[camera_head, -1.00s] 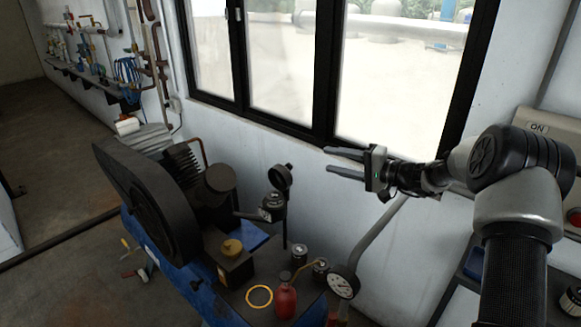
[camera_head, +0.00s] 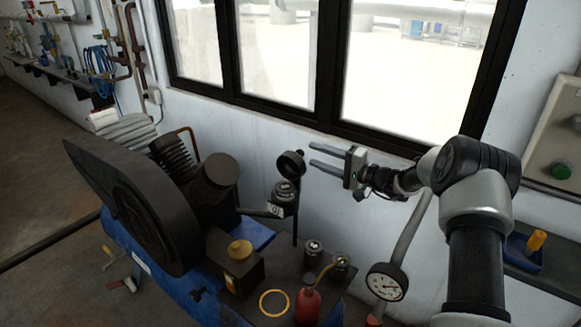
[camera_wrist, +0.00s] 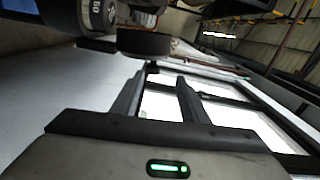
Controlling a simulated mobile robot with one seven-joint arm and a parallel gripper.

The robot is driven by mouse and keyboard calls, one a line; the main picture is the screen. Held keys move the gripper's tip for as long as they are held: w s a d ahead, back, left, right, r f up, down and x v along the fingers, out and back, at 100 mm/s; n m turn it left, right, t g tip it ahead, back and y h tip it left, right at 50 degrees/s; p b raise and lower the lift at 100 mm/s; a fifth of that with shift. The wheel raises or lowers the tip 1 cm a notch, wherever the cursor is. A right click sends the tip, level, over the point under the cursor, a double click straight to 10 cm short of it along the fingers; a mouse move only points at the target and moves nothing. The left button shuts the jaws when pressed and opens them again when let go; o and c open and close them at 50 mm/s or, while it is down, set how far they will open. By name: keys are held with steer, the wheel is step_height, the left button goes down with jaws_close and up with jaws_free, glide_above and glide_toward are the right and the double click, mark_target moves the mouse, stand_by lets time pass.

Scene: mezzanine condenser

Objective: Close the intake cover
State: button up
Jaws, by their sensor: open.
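The intake cover looks to be the round black cap (camera_head: 291,163) raised on edge above a small dark intake body (camera_head: 284,192) with a pale label, beside a thin upright rod. I cannot tell how the two are joined. My gripper (camera_head: 312,154) is open and empty, its two fingers pointing left, just right of the cap in the head view. Whether it touches the cap is not clear. In the wrist view the dark round cap (camera_wrist: 145,42) lies beyond my open fingers (camera_wrist: 160,78), and a dark cylinder marked 50 (camera_wrist: 95,15) shows at the top left.
A black compressor with a large belt guard (camera_head: 135,205) stands on a blue base at left. A red oil can (camera_head: 308,304), two small cans and a yellow ring (camera_head: 274,302) lie below. A pressure gauge (camera_head: 387,282) stands at right. The window wall (camera_head: 330,125) is close behind.

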mark_target(300, 153)
steer(key=x, duration=0.2)
steer(key=f+x, duration=0.1)
steer(key=x, duration=0.4)
steer(key=shift+f, duration=0.25)
jaws_close()
